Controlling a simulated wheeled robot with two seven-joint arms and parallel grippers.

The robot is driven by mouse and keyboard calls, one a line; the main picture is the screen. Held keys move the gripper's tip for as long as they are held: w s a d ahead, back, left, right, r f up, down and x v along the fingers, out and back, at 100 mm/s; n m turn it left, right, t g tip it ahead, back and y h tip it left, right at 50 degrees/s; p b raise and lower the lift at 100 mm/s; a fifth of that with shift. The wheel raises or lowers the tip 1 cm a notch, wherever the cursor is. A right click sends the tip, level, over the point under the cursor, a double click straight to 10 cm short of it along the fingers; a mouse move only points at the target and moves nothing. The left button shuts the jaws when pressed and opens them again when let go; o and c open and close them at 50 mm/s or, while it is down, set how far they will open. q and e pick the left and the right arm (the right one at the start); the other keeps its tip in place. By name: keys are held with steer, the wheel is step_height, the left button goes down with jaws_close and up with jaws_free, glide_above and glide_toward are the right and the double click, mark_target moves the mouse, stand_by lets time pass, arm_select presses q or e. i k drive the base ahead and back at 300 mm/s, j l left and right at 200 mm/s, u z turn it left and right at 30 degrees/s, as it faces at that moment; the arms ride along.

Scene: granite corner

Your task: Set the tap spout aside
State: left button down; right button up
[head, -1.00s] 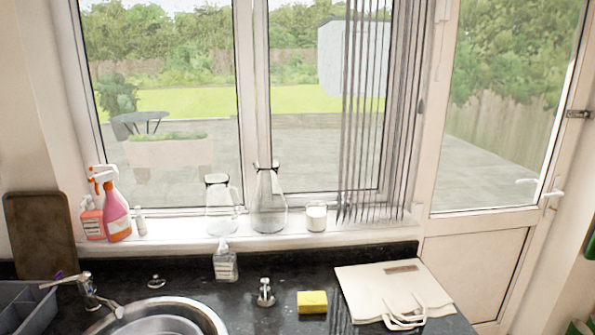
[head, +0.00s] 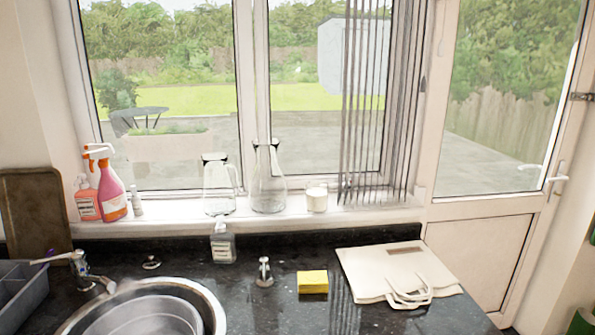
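The tap (head: 84,272) stands at the left edge of the round sink (head: 150,313). Its short spout (head: 100,285) points to the right, at the sink's rim. A second small metal fitting (head: 264,271) stands upright on the dark worktop right of the sink. Neither of my grippers shows in the head view.
A grey rack (head: 22,293) stands left of the tap. A soap bottle (head: 223,244), a yellow sponge (head: 313,281) and a cream bag (head: 398,273) are on the granite worktop (head: 290,312). Spray bottles (head: 111,190) and glass jugs (head: 268,182) stand on the sill.

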mark_target(87, 276)
steer(key=u, duration=1.25)
steer(key=j+u, duration=0.2)
steer(key=i+j+u, duration=0.2)
steer(key=j, duration=0.2)
steer(key=j+u, duration=0.2)
steer(key=i+j, duration=0.05)
